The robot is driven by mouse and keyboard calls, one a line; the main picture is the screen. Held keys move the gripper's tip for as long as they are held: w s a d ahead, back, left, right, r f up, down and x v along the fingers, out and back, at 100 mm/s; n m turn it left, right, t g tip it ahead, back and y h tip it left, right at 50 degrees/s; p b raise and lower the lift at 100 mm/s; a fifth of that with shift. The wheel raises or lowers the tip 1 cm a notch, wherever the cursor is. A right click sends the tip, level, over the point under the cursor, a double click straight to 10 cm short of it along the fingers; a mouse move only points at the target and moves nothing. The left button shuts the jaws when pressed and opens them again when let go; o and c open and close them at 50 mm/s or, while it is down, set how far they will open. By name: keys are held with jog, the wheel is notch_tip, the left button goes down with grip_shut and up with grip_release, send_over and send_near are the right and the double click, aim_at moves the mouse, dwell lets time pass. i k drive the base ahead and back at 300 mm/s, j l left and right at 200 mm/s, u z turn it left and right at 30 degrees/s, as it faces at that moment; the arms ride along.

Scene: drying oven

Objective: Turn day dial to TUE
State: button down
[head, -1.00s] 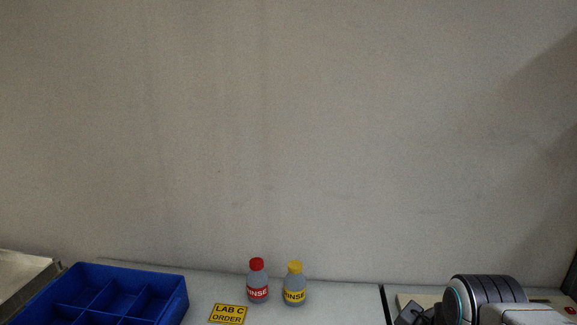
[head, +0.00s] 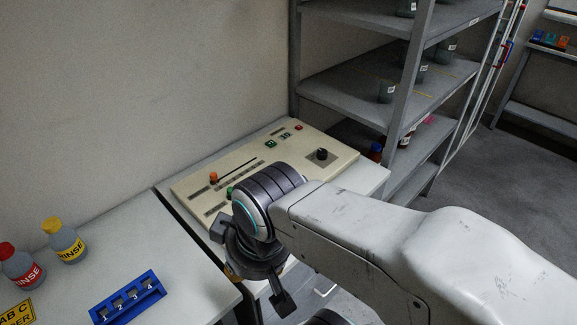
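A cream control panel (head: 290,160) lies on the bench in the head view. It carries a black round dial (head: 322,154) on a dark square at its right side. Its markings are too small to read, so I cannot tell which day it points to or confirm that it is the day dial. My gripper (head: 259,287) hangs pointing down in front of the panel's near edge, apart from the dial. Its dark fingers look spread, with nothing seen between them. My wrist and arm hide the near part of the panel.
The panel also has an orange slider knob (head: 213,178), green buttons and a small display (head: 285,135). Grey shelving (head: 355,85) stands close behind the panel's right. Red-capped (head: 22,266) and yellow-capped (head: 65,241) bottles and a blue rack (head: 128,299) are at left.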

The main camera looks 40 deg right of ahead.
aim_at(322, 154)
jog(key=l+z, duration=0.1)
jog(key=z, duration=0.8)
